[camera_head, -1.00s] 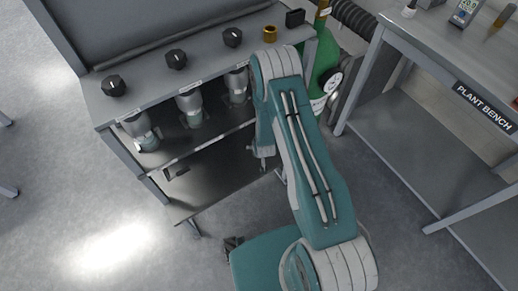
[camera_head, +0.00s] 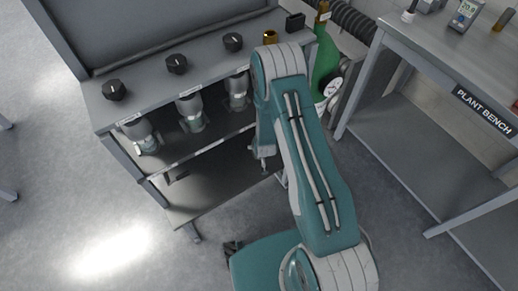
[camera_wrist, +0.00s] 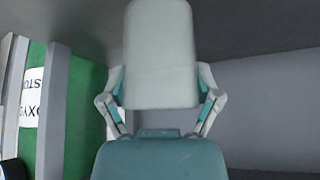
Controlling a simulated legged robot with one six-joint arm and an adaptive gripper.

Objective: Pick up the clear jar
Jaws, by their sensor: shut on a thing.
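My gripper (camera_wrist: 160,85) fills the middle of the wrist view, with a teal body at the bottom and a finger linkage on each side. It is shut on a pale, rounded shape, which I take to be the clear jar (camera_wrist: 160,50); it looks opaque here, and its edges against the fingers are hard to make out. In the head view my gripper (camera_head: 262,165) hangs at the right end of the grey washer bench, below its top. My arm covers much of it there, and no jar can be made out in it.
The washer bench (camera_head: 205,62) carries black knobs (camera_head: 176,64), with pale cups (camera_head: 191,112) on the shelf beneath. A green oxygen cylinder (camera_head: 323,70) stands close to the bench's right end and shows in the wrist view (camera_wrist: 60,110). The plant bench (camera_head: 440,70) is at right.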

